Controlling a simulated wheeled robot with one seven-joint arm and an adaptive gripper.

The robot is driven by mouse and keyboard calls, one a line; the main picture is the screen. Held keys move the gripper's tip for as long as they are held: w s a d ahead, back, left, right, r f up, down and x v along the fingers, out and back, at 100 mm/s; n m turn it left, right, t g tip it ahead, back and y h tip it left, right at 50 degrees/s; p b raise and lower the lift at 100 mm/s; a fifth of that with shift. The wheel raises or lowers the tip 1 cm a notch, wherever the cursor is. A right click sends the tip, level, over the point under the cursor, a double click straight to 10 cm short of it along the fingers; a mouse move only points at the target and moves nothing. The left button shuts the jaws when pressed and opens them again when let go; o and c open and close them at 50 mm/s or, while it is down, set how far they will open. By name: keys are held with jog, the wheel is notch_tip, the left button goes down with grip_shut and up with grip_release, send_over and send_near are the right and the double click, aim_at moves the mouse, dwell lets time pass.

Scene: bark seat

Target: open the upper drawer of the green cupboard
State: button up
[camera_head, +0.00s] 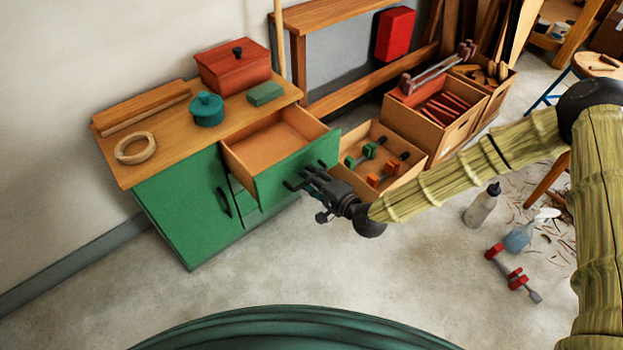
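The green cupboard (187,210) stands against the wall at the left, with a wooden top. Its upper drawer (275,140) is pulled well out and its wooden inside looks empty. The drawer's green front (275,183) faces my arm. My black gripper (301,180) is at the outer face of this front, near its middle. The drawer's handle is hidden or merges with the dark fingers. I cannot tell whether the fingers are closed on it or touch it. Below is a lower green drawer front (245,200), beside a door with a dark handle (224,202).
On the cupboard top are a red box (232,72), a teal pot (207,112), a green block (265,94) and a wooden ring (135,149). A crate with clamps (350,140) stands close to the drawer's right. A bottle (482,205) and a red clamp (512,272) are on the floor at right.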

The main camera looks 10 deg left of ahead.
jog(key=v, duration=1.2)
dwell(0.4)
jog(key=s+d+f+n+g+h, duration=0.2)
jog(key=s+d+f+h, duration=0.15)
jog(key=s+f, duration=0.4)
jog(key=s+d+f+n+g+h, duration=0.1)
jog(key=s+d+f+g+h, duration=0.15)
jog(key=s+d+f, duration=0.4)
jog(key=s+d+f+n+g+h, duration=0.2)
jog(key=s+d+f+h, duration=0.1)
jog(key=s+d, duration=0.55)
jog(key=s+d+f+n+g+h, duration=0.2)
jog(key=s+d+f+g+h, duration=0.15)
jog(key=s+d, duration=0.5)
notch_tip(320, 180, up, 24)
jog(key=w+d+p, duration=0.1)
jog(key=p, duration=2.2)
jog(key=shift+w+t, duration=0.4)
